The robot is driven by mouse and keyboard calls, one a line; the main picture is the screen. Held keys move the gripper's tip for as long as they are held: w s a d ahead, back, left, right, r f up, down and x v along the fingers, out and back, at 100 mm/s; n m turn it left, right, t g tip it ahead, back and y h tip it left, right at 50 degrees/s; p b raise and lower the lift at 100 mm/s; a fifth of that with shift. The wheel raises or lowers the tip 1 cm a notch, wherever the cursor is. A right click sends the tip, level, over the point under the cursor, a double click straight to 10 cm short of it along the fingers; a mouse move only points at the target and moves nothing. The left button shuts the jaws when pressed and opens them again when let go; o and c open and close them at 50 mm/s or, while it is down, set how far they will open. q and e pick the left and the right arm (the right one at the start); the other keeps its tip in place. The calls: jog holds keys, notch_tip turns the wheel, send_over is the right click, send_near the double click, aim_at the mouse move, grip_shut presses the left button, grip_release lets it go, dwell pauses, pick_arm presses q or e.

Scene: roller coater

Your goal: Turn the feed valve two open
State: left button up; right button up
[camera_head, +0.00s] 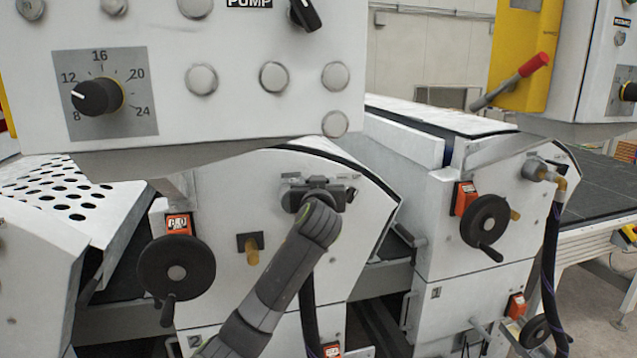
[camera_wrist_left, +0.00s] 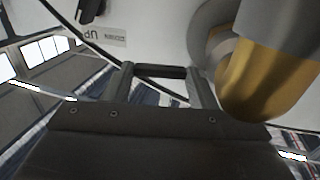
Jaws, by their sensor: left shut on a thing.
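My left gripper (camera_head: 322,191) is at the upper part of the nearer white roller unit's side panel, with the arm rising from below. It is shut on a valve handle there, which the gripper mostly hides. In the left wrist view, the two fingers of my left gripper (camera_wrist_left: 160,74) stand close to the panel with a dark bar between them. A brass valve body (camera_wrist_left: 270,80) is just right of the fingers. A similar brass fitting (camera_head: 556,176) with a black hose sits on the farther unit. No valve number is readable. My right gripper is not in view.
A black handwheel (camera_head: 176,268) is left of my arm, and another handwheel (camera_head: 485,222) is on the farther unit. A control box (camera_head: 240,90) with a dial and buttons hangs above the gripper. A dark hose (camera_head: 307,300) runs down behind my arm.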

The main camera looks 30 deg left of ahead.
pick_arm(q)
jog(key=o, duration=1.4)
jog(key=shift+s, duration=0.1)
jog(key=b+v, duration=0.5)
jog(key=v, duration=1.2)
jog(key=shift+b, duration=0.3)
jog(key=shift+s, duration=0.15)
